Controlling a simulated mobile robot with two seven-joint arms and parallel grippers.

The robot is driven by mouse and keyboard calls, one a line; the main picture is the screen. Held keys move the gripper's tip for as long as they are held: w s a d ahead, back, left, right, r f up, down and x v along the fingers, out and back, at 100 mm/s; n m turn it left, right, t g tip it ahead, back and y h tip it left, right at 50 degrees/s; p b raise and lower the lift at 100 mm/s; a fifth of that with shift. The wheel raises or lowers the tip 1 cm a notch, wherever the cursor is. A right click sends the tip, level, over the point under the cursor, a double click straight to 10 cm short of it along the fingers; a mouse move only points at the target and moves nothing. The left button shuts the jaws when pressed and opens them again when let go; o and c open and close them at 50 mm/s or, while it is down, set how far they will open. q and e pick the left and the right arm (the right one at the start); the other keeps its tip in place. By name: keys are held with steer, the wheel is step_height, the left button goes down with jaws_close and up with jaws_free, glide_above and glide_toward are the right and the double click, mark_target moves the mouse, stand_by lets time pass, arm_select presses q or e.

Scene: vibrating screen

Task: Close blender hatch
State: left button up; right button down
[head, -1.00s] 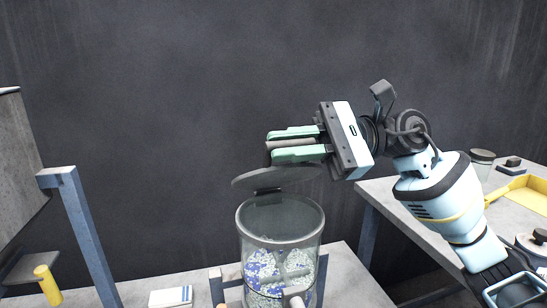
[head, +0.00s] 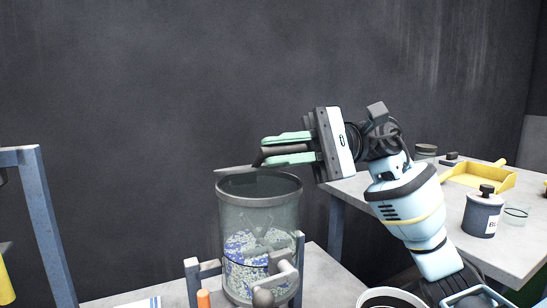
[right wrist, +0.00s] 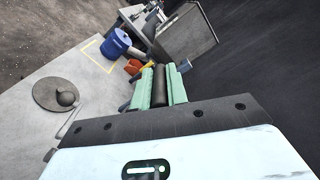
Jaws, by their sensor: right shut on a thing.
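The blender (head: 258,222) is a clear cylinder with a dark rim, holding white and blue bits. Its hatch (head: 233,170) is a thin grey disc, seen nearly edge-on just above the rim, a little tilted. Whether it touches the rim I cannot tell. My right gripper (head: 264,150) comes in from the right above it, green fingers shut on the dark hatch handle (head: 262,157). In the right wrist view the dark handle (right wrist: 159,88) lies between the green fingers of the right gripper (right wrist: 160,78). My left gripper is not in view.
A blue-grey frame post (head: 48,225) stands at left. The right wrist view shows a round dark disc with a knob (right wrist: 62,97) on a pale surface.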

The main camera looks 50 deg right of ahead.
steer(key=shift+f, duration=0.15)
stand_by(0.4)
steer(key=c, duration=1.4)
jaws_free()
steer(key=v, duration=0.7)
steer(key=shift+s+d, duration=0.25)
steer(key=shift+d, duration=0.1)
